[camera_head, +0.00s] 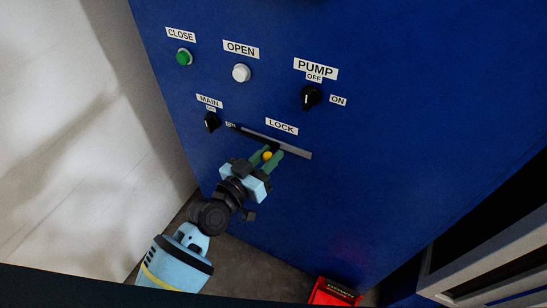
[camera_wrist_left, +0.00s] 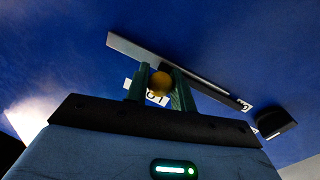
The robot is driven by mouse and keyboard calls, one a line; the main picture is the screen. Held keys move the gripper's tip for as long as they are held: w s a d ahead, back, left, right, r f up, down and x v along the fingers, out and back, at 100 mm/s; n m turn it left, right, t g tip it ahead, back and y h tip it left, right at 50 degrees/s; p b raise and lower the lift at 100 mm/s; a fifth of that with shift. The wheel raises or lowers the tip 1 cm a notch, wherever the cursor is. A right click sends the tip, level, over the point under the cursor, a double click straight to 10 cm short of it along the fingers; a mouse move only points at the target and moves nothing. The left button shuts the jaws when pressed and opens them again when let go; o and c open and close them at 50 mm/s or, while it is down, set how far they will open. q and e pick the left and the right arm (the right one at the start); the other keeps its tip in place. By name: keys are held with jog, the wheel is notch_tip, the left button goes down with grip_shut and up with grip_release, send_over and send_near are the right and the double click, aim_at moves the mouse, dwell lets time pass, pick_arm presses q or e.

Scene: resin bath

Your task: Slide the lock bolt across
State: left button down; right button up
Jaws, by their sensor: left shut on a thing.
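The lock bolt's yellow knob (camera_head: 267,155) sits on a dark slotted rail (camera_head: 296,151) under the LOCK label (camera_head: 281,127) on the blue panel. The knob is near the middle of the rail, a little to the right. My left gripper (camera_head: 267,156) is shut on the knob, its green fingers on either side of it. In the left wrist view the knob (camera_wrist_left: 160,83) shows between the fingertips, with the rail (camera_wrist_left: 140,52) running diagonally behind it. The fingers hide part of the rail. My right gripper is not in view.
The blue panel also carries a green CLOSE button (camera_head: 183,57), a white OPEN button (camera_head: 241,73), a black PUMP knob (camera_head: 310,97) and a black MAIN knob (camera_head: 211,122) just left of the rail. A red box (camera_head: 333,292) lies at the bottom.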

aim_at(265, 161)
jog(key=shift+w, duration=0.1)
pick_arm(q)
jog(key=c, duration=1.2)
grip_release()
jog(key=shift+c, duration=0.2)
jog(key=v, duration=0.7)
jog(key=shift+f, duration=0.1)
jog(key=shift+s+a, duration=0.2)
jog(key=shift+s, duration=0.2)
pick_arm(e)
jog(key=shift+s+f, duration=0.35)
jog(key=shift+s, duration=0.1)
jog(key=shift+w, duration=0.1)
